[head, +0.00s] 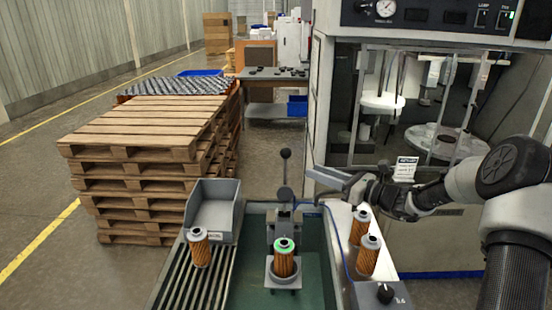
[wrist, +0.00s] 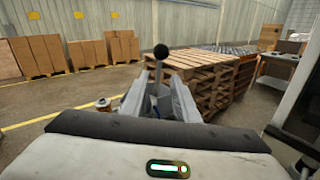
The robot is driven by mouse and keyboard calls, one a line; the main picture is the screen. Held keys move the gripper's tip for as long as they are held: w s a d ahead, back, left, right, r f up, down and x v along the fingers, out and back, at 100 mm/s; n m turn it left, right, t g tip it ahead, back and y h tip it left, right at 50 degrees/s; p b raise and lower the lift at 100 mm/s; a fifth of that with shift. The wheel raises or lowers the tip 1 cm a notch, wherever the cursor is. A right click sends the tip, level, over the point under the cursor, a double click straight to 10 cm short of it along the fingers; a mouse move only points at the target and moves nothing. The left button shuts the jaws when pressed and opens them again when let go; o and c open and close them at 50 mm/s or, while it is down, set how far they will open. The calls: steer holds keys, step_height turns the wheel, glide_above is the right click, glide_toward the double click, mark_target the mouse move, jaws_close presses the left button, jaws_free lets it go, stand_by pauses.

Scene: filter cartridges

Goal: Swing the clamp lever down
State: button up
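The clamp lever (head: 286,168) stands upright at the back of the clamp fixture, with a dark ball knob on top. In the fixture (head: 283,278) a filter cartridge (head: 285,262) with a green ring on top stands upright. My gripper (head: 316,177) is just right of the lever, at about the height below its knob, fingers pointing left. In the wrist view the two grey fingers are spread apart, and the lever's knob (wrist: 161,51) shows between and beyond them. The gripper is open and no contact with the lever shows. The lever's lower part is partly hidden in the wrist view.
A grey bin (head: 213,212) and one cartridge (head: 199,248) are left of the fixture. Two cartridges (head: 368,256) stand on the white ledge at right, near a box with a black knob (head: 384,293). Stacked pallets (head: 150,140) and a machine cabinet (head: 322,100) stand behind.

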steer(key=p+x, duration=0.1)
steer(key=x, duration=1.5)
steer(key=shift+p, duration=0.4)
jaws_close()
